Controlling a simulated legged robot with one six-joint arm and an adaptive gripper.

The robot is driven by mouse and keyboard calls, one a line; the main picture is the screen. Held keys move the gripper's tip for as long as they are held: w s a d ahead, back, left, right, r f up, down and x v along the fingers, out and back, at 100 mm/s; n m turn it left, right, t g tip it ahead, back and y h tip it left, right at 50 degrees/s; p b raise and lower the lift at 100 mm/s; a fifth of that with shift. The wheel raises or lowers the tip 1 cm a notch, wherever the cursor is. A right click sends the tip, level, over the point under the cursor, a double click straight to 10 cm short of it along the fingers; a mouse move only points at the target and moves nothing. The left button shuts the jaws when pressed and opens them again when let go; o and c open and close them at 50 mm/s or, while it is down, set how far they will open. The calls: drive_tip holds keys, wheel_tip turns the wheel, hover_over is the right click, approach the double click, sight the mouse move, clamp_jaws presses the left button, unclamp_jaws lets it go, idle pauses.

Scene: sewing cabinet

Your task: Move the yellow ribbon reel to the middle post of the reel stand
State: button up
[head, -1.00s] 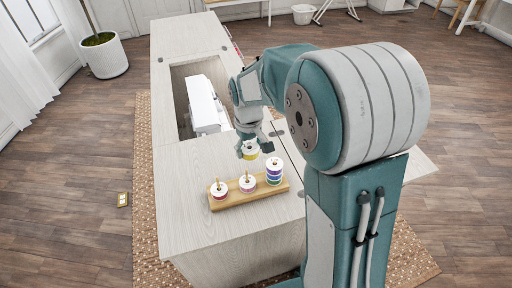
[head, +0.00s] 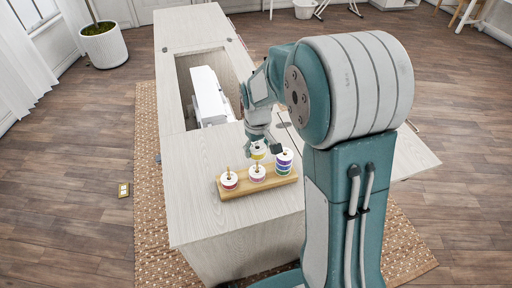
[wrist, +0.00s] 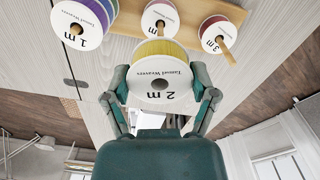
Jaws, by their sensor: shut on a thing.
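My gripper (head: 264,146) is shut on the yellow ribbon reel (head: 259,152), a white-flanged spool marked "2 m". In the wrist view the fingers grip the yellow reel (wrist: 160,68) from both sides. It is held in the air, close above the reel stand's middle post, apart from the reel below it. The wooden reel stand (head: 226,194) lies on the cabinet top. A white-and-pink reel (head: 257,175) sits low on the middle post (head: 257,165), whose tip shows in the head view. Whether the yellow reel's hole lines up with that post I cannot tell.
The right post, in the head view, bears a stack of purple, blue and green reels (head: 283,168), close beside the held reel. The left post has a red reel (head: 229,181). A white sewing machine (head: 208,97) sits in the recess behind. Cabinet top (head: 195,205) left of the stand is clear.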

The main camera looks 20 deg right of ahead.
drive_tip(key=shift+d, duration=1.35)
drive_tip(key=shift+a, duration=1)
drive_tip(key=shift+a, duration=0.1)
drive_tip(key=shift+a, duration=0.8)
drive_tip(key=shift+d, duration=0.6)
drive_tip(key=shift+f, duration=2.35)
